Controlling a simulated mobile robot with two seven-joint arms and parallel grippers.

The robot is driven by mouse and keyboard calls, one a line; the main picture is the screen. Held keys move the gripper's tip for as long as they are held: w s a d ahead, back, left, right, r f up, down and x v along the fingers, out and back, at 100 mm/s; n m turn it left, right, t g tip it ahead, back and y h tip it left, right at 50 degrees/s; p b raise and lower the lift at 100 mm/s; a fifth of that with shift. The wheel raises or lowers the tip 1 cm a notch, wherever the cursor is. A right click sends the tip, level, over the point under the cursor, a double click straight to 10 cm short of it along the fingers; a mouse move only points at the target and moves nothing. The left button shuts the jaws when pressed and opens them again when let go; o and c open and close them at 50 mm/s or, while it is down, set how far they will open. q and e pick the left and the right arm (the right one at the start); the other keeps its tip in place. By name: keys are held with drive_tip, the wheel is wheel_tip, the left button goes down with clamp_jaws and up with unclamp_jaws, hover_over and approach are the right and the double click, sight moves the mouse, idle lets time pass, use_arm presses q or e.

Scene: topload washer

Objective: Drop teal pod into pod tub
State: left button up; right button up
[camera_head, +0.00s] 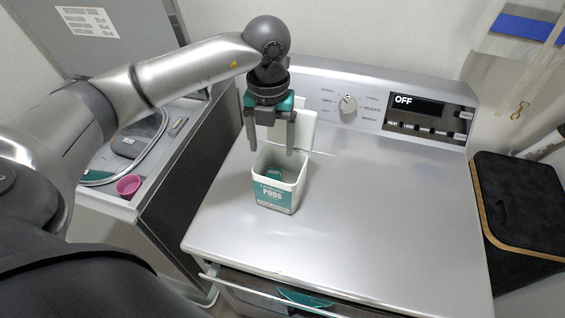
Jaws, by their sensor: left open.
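The pod tub (278,195) is a white, open-topped tub with a teal label. It stands upright on the grey machine top, with a white lid-like panel (306,128) raised behind it. A teal pod (273,173) shows inside the tub, low between its walls. My left gripper (271,150) points down just above the tub's back rim. Its two fingers are apart with nothing between them. The right gripper is not in view.
The machine top (400,210) is clear to the right of the tub. A control panel (420,112) reading OFF rises behind. A pink cup (128,185) sits on the open washer at left. A black bin (520,205) stands at right. Teal cloth (303,298) shows in the front opening.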

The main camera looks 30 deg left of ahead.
use_arm(q)
wheel_tip(320, 180, up, 13)
drive_tip(key=shift+f, duration=0.15)
idle(0.5)
